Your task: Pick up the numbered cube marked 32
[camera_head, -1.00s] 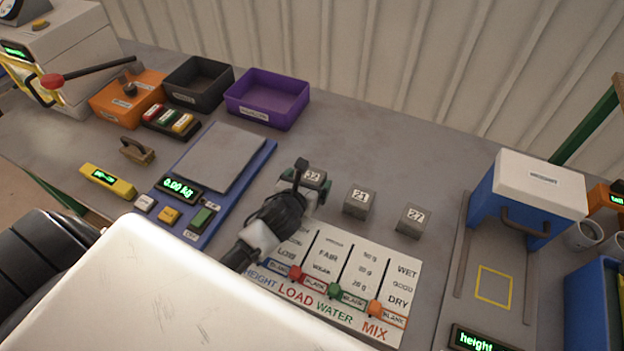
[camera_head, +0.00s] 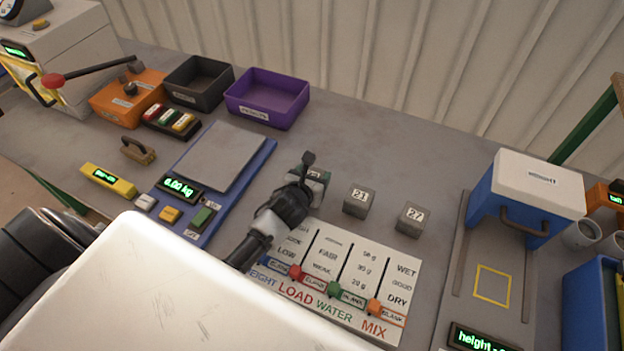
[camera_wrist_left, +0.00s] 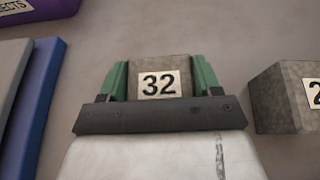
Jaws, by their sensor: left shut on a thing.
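The grey cube marked 32 (camera_wrist_left: 160,67) sits between the two green fingers of my left gripper (camera_wrist_left: 162,80) in the left wrist view, its label facing the camera. The left gripper is shut on it. In the head view the left gripper (camera_head: 312,176) covers most of the cube. I cannot tell whether the cube is touching the table or slightly above it. The cube marked 21 (camera_head: 358,202) and the cube marked 27 (camera_head: 410,219) stand apart to the right. My right gripper is not in view.
A blue scale (camera_head: 222,155) lies left of the gripper, with a purple bin (camera_head: 268,97) behind it. A board with coloured sliders (camera_head: 345,280) lies in front. A blue and white press (camera_head: 528,195) stands at the right. The table behind the cubes is clear.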

